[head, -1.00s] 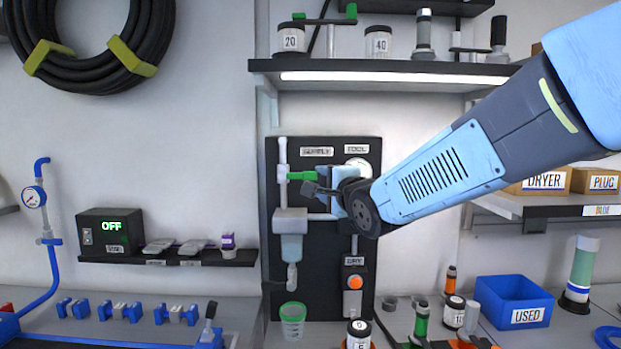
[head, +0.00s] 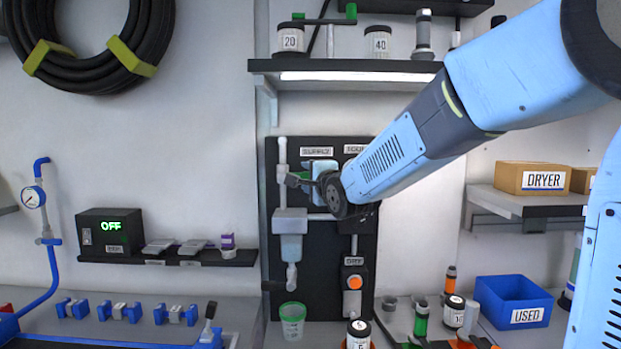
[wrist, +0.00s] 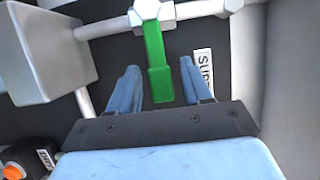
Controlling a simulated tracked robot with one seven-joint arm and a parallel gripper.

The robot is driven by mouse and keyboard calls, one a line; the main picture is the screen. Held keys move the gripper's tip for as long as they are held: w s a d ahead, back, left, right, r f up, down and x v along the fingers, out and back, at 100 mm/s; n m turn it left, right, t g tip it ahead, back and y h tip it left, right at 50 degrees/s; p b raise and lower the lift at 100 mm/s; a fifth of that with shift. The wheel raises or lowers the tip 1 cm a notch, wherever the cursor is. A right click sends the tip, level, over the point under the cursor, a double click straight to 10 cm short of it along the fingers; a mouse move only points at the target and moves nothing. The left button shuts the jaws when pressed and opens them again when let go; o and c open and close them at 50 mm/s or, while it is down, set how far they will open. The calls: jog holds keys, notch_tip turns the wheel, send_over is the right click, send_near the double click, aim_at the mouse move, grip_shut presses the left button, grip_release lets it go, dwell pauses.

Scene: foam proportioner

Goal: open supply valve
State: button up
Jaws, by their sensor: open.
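The supply valve's green handle (wrist: 155,50) sticks out from a white valve body (wrist: 151,10) on a pale pipe. In the wrist view the handle lies between the two blue fingers of my gripper (wrist: 158,67), with a visible gap on each side. My gripper is open. The SUPPLY label (head: 316,152) is above on the black panel (head: 333,265), and the label also shows in the wrist view (wrist: 203,68).
A shelf (head: 350,66) with jars juts out above the panel. A clear filter-like body (head: 291,248) hangs below the supply pipe, above a green-rimmed cup (head: 292,312). An orange button (head: 354,282) is lower on the panel. A blue USED bin (head: 513,302) stands at right.

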jog(key=shift+f, duration=0.1)
grip_shut()
dwell(0.3)
jog(key=shift+d, duration=0.2)
